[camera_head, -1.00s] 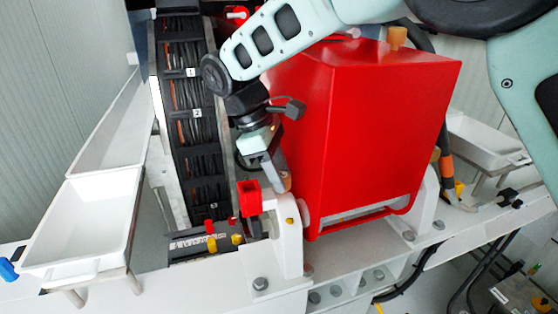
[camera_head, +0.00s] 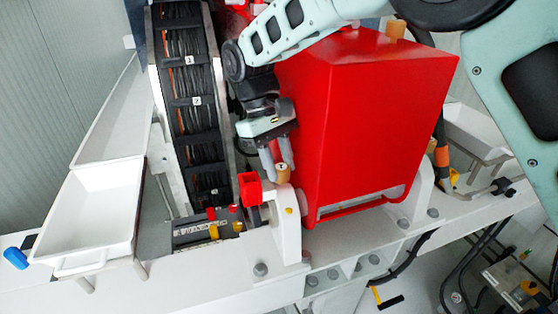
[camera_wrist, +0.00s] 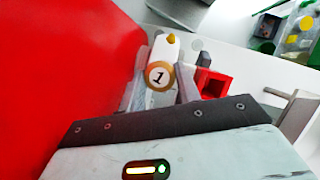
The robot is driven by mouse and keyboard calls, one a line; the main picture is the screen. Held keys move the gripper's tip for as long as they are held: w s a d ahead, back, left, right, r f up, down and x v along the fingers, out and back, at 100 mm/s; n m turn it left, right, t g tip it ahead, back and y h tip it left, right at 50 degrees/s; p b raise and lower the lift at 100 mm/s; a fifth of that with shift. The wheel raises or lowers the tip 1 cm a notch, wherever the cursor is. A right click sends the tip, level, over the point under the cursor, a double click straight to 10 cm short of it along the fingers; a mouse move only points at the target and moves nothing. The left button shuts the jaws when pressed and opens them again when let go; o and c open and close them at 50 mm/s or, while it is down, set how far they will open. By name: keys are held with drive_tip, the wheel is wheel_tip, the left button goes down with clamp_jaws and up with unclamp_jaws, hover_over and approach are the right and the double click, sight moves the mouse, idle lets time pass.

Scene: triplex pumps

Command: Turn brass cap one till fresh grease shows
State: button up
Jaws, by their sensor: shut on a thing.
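Brass cap one (camera_wrist: 160,76) is a round tan-gold cap with a black "1" on its pale face. In the wrist view it sits between the two grey fingers of my gripper (camera_wrist: 162,82), which is shut on it. In the head view the cap (camera_head: 283,174) shows at the fingertips of my gripper (camera_head: 277,169), beside the large red pump housing (camera_head: 370,120). Part of the cap is hidden by the fingers. I cannot make out any grease in either view.
A small red open-topped block (camera_head: 250,188) stands close to the fingers; it also shows in the wrist view (camera_wrist: 213,84). A black cable rack (camera_head: 193,110) rises on the left, with a white tray (camera_head: 95,208) beyond it. A white bracket (camera_head: 287,225) stands just below the cap.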

idle(0.3)
drive_tip(key=o, duration=1)
drive_tip(key=shift+w+r, duration=0.1)
drive_tip(key=shift+w+a+r, duration=0.1)
drive_tip(key=shift+a+r, duration=0.1)
drive_tip(key=shift+r, duration=0.1)
drive_tip(key=shift+p+v, duration=1)
drive_tip(key=shift+v, duration=7.3)
drive_tip(key=shift+f, duration=0.1)
